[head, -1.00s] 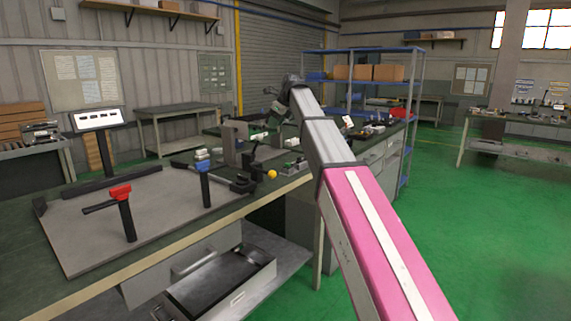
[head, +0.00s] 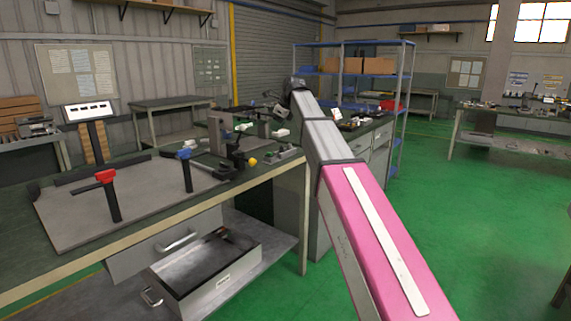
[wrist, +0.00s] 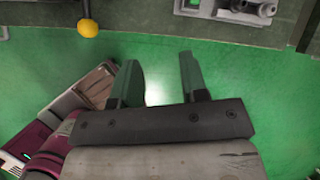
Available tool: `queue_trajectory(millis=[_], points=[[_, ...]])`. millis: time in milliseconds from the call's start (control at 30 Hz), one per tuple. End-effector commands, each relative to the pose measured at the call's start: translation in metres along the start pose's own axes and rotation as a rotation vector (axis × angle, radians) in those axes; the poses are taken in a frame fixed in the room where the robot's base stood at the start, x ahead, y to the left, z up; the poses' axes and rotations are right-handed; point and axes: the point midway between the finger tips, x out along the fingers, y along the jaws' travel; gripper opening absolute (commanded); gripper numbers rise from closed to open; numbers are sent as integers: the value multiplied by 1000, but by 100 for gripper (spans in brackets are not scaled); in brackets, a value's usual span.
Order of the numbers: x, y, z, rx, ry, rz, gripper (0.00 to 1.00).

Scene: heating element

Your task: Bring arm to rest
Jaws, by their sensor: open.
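My arm stretches forward from the lower right in the head view, with a pink link nearest and grey links beyond. My gripper (head: 268,104) is small and partly hidden at the arm's far end, beside the workbench (head: 262,185). In the wrist view my gripper (wrist: 161,78) shows two dark fingers apart, with only green floor between them. Nothing is held. The bench edge (wrist: 190,22) crosses the top of that view, ahead of the fingertips.
The bench carries a red-topped clamp (head: 110,195), a blue-topped clamp (head: 186,170) and a yellow knob (head: 252,161). An open drawer (head: 205,275) juts out below. A blue shelf rack (head: 408,95) stands behind. Green floor (head: 480,220) is clear at right.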

Motion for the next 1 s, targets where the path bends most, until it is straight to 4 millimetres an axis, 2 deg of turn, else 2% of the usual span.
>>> queue_trajectory(millis=[267,367,467,667,800,1000], points=[[41,13,-49,-147,42,8,40],[61,20,-74,-226,62,14,40],[85,31,-107,-330,89,27,40],[140,64,-190,-604,150,74,40],[172,92,-246,-801,185,121,40],[208,138,-323,-1086,221,206,40]])
